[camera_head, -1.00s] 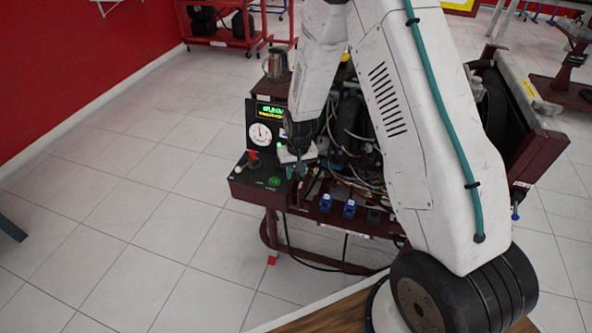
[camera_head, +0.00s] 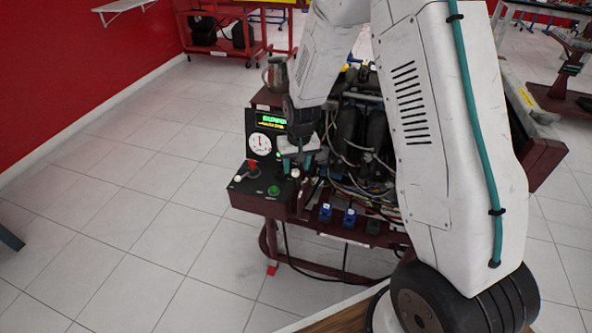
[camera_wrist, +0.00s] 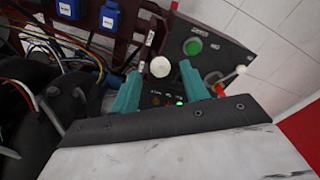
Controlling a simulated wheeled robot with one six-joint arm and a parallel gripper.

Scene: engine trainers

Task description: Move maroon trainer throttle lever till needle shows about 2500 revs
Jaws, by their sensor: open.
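The maroon trainer (camera_head: 262,203) stands on the tiled floor, its black control panel at the left end. A white dial (camera_head: 260,143) faces forward; its needle looks roughly upright, too small to read. My gripper (camera_head: 297,164) is open, pointing down over the panel's right part. A round white knob (camera_wrist: 160,67) shows between its teal fingertips in the wrist view, with space on both sides. In the head view this knob (camera_head: 295,173) is just below the fingers. Another white-tipped lever (camera_head: 238,178) is at the panel's left. I cannot read which one is the throttle.
A green button (camera_head: 273,190) and a red knob (camera_head: 253,164) share the panel. Blue sockets (camera_head: 349,216) line the front rail. Loose wires (camera_wrist: 75,50) and the engine (camera_head: 365,135) lie close to the right.

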